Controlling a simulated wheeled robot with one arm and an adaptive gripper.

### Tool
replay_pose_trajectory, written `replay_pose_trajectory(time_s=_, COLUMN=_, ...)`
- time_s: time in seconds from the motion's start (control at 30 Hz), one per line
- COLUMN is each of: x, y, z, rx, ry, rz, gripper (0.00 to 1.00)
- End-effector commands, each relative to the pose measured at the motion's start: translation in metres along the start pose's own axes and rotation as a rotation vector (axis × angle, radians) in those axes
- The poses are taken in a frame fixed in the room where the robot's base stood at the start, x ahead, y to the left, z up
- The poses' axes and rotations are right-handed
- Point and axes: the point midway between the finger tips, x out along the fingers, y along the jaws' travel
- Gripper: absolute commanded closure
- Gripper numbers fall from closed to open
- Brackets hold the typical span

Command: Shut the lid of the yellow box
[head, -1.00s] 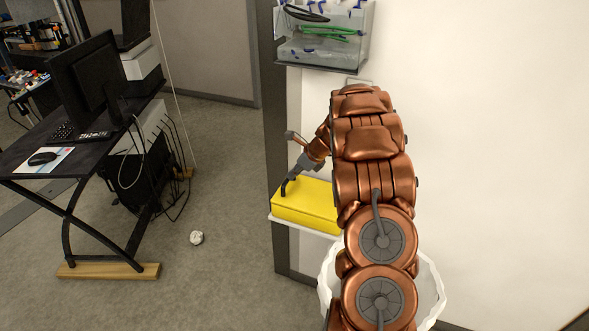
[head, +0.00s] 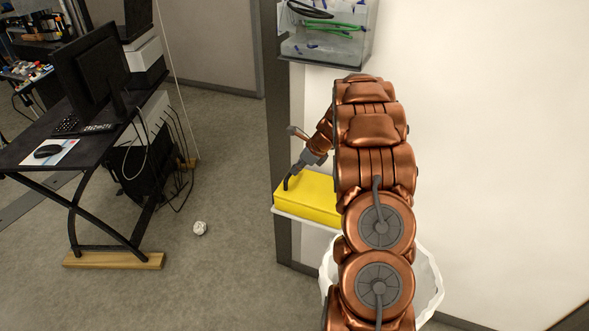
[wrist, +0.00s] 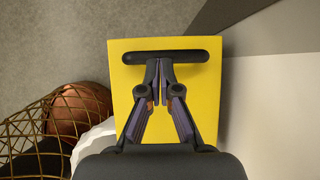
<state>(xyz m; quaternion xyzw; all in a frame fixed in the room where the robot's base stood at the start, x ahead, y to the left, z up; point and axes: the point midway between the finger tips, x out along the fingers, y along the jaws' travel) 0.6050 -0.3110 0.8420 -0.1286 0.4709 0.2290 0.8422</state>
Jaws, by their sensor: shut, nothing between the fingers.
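The yellow box (head: 311,197) sits on a small white shelf by the wall, partly hidden on its right by my arm. Its lid appears closed, with the yellow top lying flat. In the wrist view the yellow top (wrist: 207,113) fills the middle, with a long dark bar-shaped handle (wrist: 165,57) across its far end. My gripper (wrist: 160,66) is shut with nothing in it, its fingertips together at or just above the handle. I cannot tell whether they touch it. In the head view my gripper (head: 287,183) is over the left end of the box.
A white bin (head: 430,285) stands below the shelf, behind my arm. A clear holder with cables (head: 325,35) hangs on the wall above. A desk (head: 70,150) stands at the left, and a crumpled white ball (head: 200,228) lies on the open floor. A wire basket (wrist: 45,125) shows in the wrist view.

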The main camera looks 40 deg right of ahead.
Motion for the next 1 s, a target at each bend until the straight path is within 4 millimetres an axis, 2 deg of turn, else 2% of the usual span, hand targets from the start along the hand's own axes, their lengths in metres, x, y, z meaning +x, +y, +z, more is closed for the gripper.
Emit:
replay_pose_trajectory(time_s=0.03, x=-0.014, y=-0.003, z=0.001, rx=0.002, ry=-0.006, rz=-0.01, gripper=1.0)
replay_pose_trajectory(time_s=0.3, x=-0.071, y=-0.004, z=0.003, rx=0.001, ry=-0.013, rz=-0.023, gripper=1.0)
replay_pose_trajectory(time_s=0.5, x=-0.098, y=-0.003, z=0.003, rx=-0.001, ry=-0.015, rz=-0.02, gripper=1.0)
replay_pose_trajectory(time_s=0.7, x=-0.109, y=-0.002, z=0.004, rx=-0.001, ry=-0.016, rz=-0.022, gripper=1.0)
replay_pose_trajectory(time_s=1.0, x=-0.11, y=-0.003, z=0.004, rx=-0.001, ry=-0.016, rz=-0.023, gripper=1.0)
